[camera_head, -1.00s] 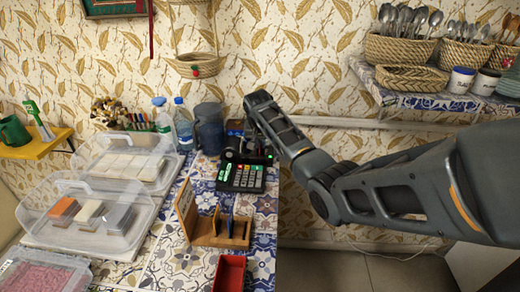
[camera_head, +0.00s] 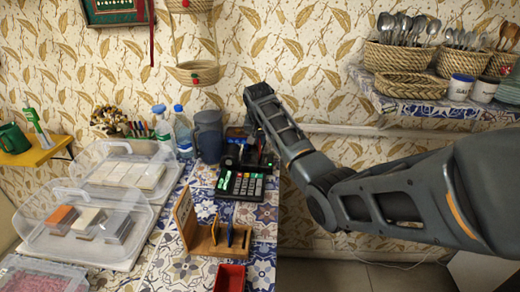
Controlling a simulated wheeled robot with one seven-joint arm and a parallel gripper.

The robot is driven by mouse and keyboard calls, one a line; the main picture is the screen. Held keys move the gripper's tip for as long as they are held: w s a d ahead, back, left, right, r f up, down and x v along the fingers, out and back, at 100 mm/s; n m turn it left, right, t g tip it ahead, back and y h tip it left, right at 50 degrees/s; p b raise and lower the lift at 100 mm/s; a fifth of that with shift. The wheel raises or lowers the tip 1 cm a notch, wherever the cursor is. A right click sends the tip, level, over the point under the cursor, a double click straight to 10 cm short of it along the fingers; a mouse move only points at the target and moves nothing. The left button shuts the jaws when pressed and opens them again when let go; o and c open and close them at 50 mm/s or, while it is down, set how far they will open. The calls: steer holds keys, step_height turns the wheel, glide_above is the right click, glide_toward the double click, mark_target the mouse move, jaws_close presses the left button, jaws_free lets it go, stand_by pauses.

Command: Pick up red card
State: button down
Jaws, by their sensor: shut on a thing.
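My gripper (camera_head: 247,150) is at the end of my dark arm, above the back of the black keypad device (camera_head: 242,185) on the tiled table. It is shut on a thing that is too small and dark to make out. No red card can be told apart in this view. A wooden holder (camera_head: 205,245) stands in front of the device, with a blue card (camera_head: 214,231) and an orange-yellow card (camera_head: 230,231) upright in it. A small red tray (camera_head: 230,278) sits in front of the holder.
Clear plastic boxes (camera_head: 140,205) fill the table's left side. A tiled shelf (camera_head: 440,110) with baskets and cups is at upper right. The floor right of the table looks open.

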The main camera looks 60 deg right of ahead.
steer(key=s+d+r+p, duration=0.3)
steer(key=s+d+r, duration=0.3)
steer(key=s+r, duration=0.3)
step_height(320, 180, up, 3)
steer(key=shift+s+d+f+p, duration=0.15)
steer(key=shift+d+f+p, duration=0.05)
steer(key=shift+d+p, duration=0.15)
stand_by(0.3)
steer(key=shift+f, duration=0.1)
